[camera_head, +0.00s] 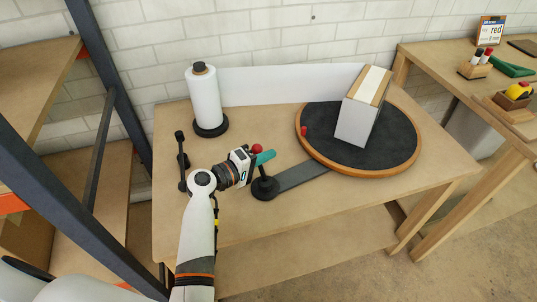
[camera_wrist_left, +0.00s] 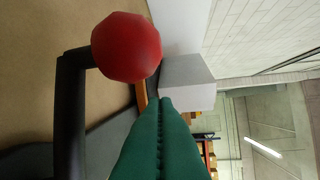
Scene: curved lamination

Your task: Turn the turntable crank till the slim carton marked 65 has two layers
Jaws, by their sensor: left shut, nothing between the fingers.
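The crank (camera_head: 264,186) is a black hub with an arm and a red ball knob (camera_head: 257,148), at the near left of the turntable. My left gripper (camera_head: 265,157) has green fingers, shut and empty, close beside the knob. In the left wrist view the knob (camera_wrist_left: 126,46) sits on a black bent rod, left of the shut fingertips (camera_wrist_left: 166,102); I cannot tell whether they touch. The dark turntable (camera_head: 398,150) has a wooden rim. A grey-white carton (camera_head: 356,123) with a brown top and pale strip stands on it; no number is legible. My right gripper is out of view.
A white film roll (camera_head: 205,98) stands on a black base at the table's back left, with a pale sheet (camera_head: 290,85) stretching toward the carton. A dark post (camera_head: 181,160) stands at the left edge. A shelf frame is at far left; a second table (camera_head: 440,62) is at right.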

